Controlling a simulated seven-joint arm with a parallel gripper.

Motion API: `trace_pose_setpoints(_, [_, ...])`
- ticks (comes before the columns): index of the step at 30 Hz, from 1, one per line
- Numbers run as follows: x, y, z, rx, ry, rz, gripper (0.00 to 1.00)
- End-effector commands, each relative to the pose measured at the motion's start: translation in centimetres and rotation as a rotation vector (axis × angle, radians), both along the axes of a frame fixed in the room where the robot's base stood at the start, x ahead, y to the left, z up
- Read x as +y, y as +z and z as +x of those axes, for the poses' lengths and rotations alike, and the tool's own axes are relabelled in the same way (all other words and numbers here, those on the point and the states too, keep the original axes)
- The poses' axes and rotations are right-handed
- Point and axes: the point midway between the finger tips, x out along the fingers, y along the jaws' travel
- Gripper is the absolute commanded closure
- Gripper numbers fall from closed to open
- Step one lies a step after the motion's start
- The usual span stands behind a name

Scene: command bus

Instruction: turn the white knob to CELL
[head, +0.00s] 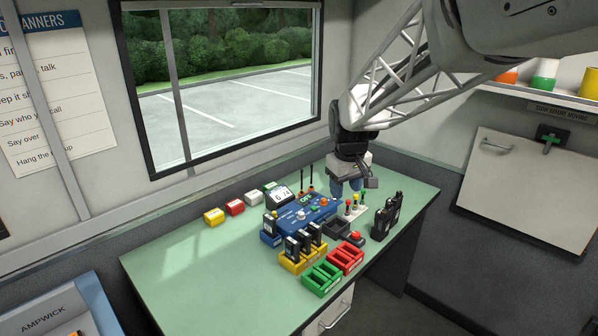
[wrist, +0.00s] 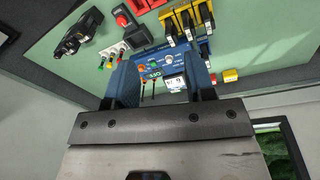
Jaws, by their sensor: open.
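The white knob (head: 301,214) sits on the front of a blue radio panel (head: 285,226) on the green desk. It also shows in the wrist view (wrist: 169,61), between my fingers and nearer the right one. The lettering around it is too small to read, so I cannot tell which way it points. My gripper (head: 347,190) is open, its blue fingertips above the desk just right of the panel in the head view. In the wrist view my gripper (wrist: 162,66) has its fingers wide apart, nothing between them touching.
A small display (head: 281,195) stands at the panel's back. Colored plugs (head: 355,205) stand close by my fingertips. Yellow (head: 289,267), green (head: 316,287) and red (head: 349,252) holders and black handsets (head: 385,221) crowd the front. The desk's left part (head: 190,270) is clear.

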Motion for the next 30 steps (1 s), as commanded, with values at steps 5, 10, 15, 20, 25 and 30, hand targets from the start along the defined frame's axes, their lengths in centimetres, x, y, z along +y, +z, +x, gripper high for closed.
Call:
trace_pose_setpoints(5, [1.3, -1.8, 4.1, 0.017, 0.062, -0.007, 0.5])
trace_pose_setpoints(10, [2.7, -3.7, 7.7, 0.031, 0.122, -0.014, 0.5])
trace_pose_setpoints(15, [4.1, -5.9, 11.3, 0.044, 0.182, -0.02, 0.5])
trace_pose_setpoints(20, [5.5, -8.3, 14.5, 0.057, 0.239, -0.026, 0.5])
trace_pose_setpoints(25, [7.1, -11.1, 17.8, 0.071, 0.3, -0.032, 0.5])
trace_pose_setpoints(30, [8.7, -14.0, 20.8, 0.084, 0.359, -0.036, 0.5])
